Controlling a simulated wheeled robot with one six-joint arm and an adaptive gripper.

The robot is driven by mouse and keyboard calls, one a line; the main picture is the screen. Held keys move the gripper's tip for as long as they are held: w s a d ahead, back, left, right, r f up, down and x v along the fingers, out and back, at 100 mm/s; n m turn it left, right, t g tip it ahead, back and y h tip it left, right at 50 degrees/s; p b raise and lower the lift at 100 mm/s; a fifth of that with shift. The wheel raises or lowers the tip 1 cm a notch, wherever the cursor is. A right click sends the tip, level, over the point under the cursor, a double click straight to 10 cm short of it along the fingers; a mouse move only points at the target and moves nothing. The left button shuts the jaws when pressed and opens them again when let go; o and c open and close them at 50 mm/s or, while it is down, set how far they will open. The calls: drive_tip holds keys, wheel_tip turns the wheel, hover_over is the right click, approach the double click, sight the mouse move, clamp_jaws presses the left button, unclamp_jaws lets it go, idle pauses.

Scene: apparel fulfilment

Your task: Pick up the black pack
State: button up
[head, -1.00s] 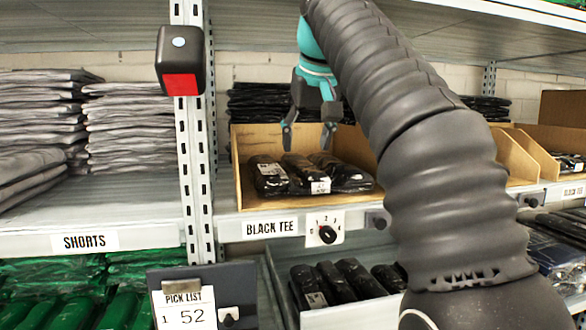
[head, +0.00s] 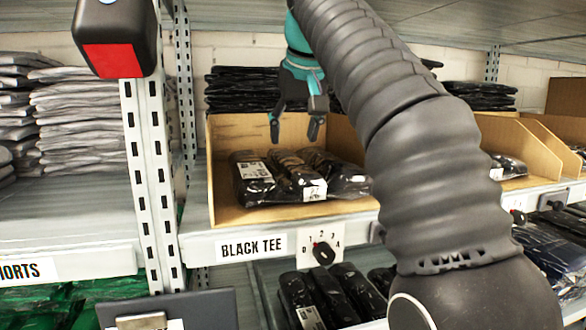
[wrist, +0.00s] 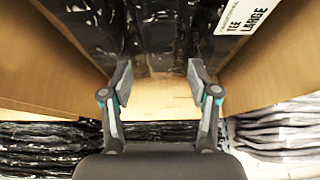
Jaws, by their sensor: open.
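Several black packs lie side by side in an open cardboard bin (head: 345,213) on the shelf marked BLACK TEE. The left pack (head: 254,180) has a white label near its top, the middle pack (head: 298,174) has one at its front end, and the right pack (head: 336,175) lies beside it. My gripper (head: 294,135) is open and empty, above the back part of the bin. In the wrist view, my open fingers (wrist: 160,80) show with black wrapped packs (wrist: 150,30) beyond them and a label reading TEE LARGE.
The bin's cardboard side walls stand close on both sides of the packs. A metal upright (head: 150,180) with a red-faced box (head: 115,50) stands at left. Folded dark garments (head: 255,92) are stacked behind the bin. More black packs (head: 325,295) lie on the shelf below.

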sight(291, 158)
drive_tip(key=shift+w+a+f, duration=0.1)
drive_tip(key=shift+a+f, duration=0.1)
drive_tip(key=shift+f, duration=0.15)
drive_tip(key=shift+w+f, duration=0.15)
drive_tip(key=shift+f, duration=0.5)
drive_tip(key=b+x, duration=0.1)
drive_tip(key=x, duration=0.1)
drive_tip(key=shift+d+f, duration=0.1)
drive_tip(key=shift+f, duration=0.35)
drive_tip(key=shift+w+f, duration=0.35)
drive_tip(key=shift+f, duration=0.05)
drive_tip(key=shift+c, duration=0.2)
drive_tip(key=c, duration=1)
drive_tip(key=shift+r, duration=0.1)
